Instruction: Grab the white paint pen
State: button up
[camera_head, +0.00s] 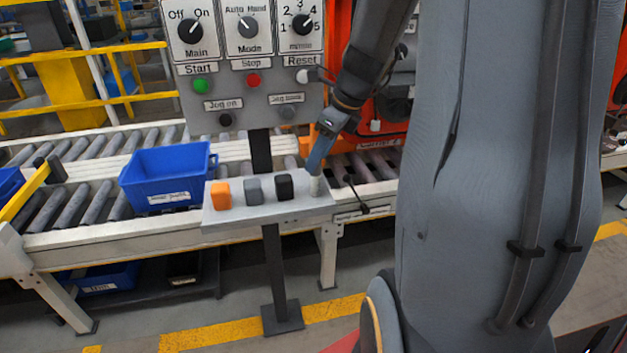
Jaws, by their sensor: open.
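A small pale upright cylinder (317,186), which looks like the white paint pen, stands at the right end of a light grey shelf (235,226). Its upper part is hidden by or merges with the blue-grey end of my arm. My gripper (318,170) reaches down from the upper right, right at the top of this cylinder. It is open, but its separate fingers are hard to make out. I cannot tell whether it touches the pen.
An orange block (220,195), a grey block (253,191) and a black block (284,187) stand left of the pen on the shelf. A control panel (240,90) rises behind. A blue bin (163,180) sits on the roller conveyor (75,204).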

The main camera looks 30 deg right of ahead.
aim_at(310, 193)
jog(key=shift+w+f+b, duration=0.25)
jog(key=shift+f+b, duration=0.25)
jog(key=shift+f, duration=0.2)
jog(key=shift+s+p+x, duration=0.1)
jog(key=shift+p+x, duration=0.05)
jog(key=shift+x, duration=1.75)
jog(key=shift+s+p+x, duration=0.15)
jog(key=shift+x, duration=1.75)
jog(key=shift+f, duration=0.1)
jog(key=c, duration=1.1)
